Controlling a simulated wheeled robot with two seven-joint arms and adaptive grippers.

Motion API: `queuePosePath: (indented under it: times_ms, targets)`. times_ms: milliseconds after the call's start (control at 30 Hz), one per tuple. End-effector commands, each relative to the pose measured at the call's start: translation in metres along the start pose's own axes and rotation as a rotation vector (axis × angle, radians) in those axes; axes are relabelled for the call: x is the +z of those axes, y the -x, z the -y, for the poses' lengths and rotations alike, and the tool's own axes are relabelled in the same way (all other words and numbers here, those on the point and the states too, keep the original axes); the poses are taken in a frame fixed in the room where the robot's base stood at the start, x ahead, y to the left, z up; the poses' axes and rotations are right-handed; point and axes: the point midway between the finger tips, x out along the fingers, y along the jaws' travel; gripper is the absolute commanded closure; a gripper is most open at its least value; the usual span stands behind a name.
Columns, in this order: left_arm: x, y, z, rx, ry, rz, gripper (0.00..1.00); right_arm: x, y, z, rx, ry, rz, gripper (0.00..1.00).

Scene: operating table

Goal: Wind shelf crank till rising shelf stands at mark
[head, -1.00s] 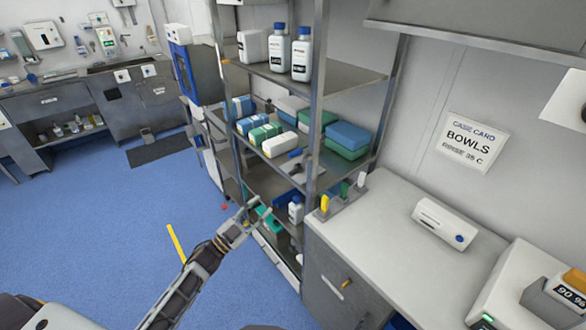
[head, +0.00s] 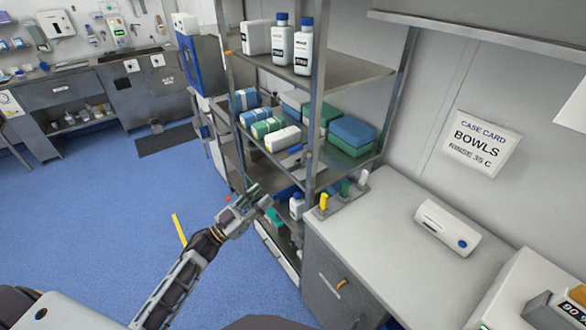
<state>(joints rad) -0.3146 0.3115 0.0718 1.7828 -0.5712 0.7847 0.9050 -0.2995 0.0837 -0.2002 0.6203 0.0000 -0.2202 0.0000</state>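The steel shelf rack (head: 312,108) stands in the middle of the head view, with several levels. A middle shelf carries blue, green and white packs; I cannot tell surely which level is the rising shelf. A dark bracket with a blue grip (head: 293,158), possibly the crank, sits at the rack's front. A small red knob (head: 228,198) shows left of the rack's lower part. My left gripper (head: 262,194) is in front of the lower rack, its fingers apart with nothing seen between them. The mark cannot be made out. My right gripper is out of view.
A counter (head: 395,225) right of the rack holds yellow, green and white upright tabs (head: 345,188) and a white device (head: 445,226). Bottles (head: 303,48) stand on the upper shelf. The blue floor (head: 90,220) at left is open, with a yellow strip (head: 179,229).

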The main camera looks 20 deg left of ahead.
Motion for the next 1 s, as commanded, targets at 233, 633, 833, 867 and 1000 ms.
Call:
queuePosePath:
  times_ms: [233,633,833,867,1000]
  targets:
    - [-0.001,0.000,-0.002,0.007,0.131,-0.005,0.63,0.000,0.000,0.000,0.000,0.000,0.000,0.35]
    - [-0.001,0.000,-0.001,0.007,0.148,-0.004,0.63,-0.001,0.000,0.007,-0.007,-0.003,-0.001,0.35]
    - [-0.001,-0.005,-0.001,0.006,0.147,-0.005,0.63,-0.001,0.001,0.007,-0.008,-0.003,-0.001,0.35]
    - [-0.002,-0.006,-0.001,0.006,0.147,-0.005,0.63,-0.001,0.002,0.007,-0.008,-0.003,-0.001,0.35]
    - [-0.002,-0.015,-0.001,0.006,0.146,-0.005,0.63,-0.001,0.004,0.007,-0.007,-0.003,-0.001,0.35]
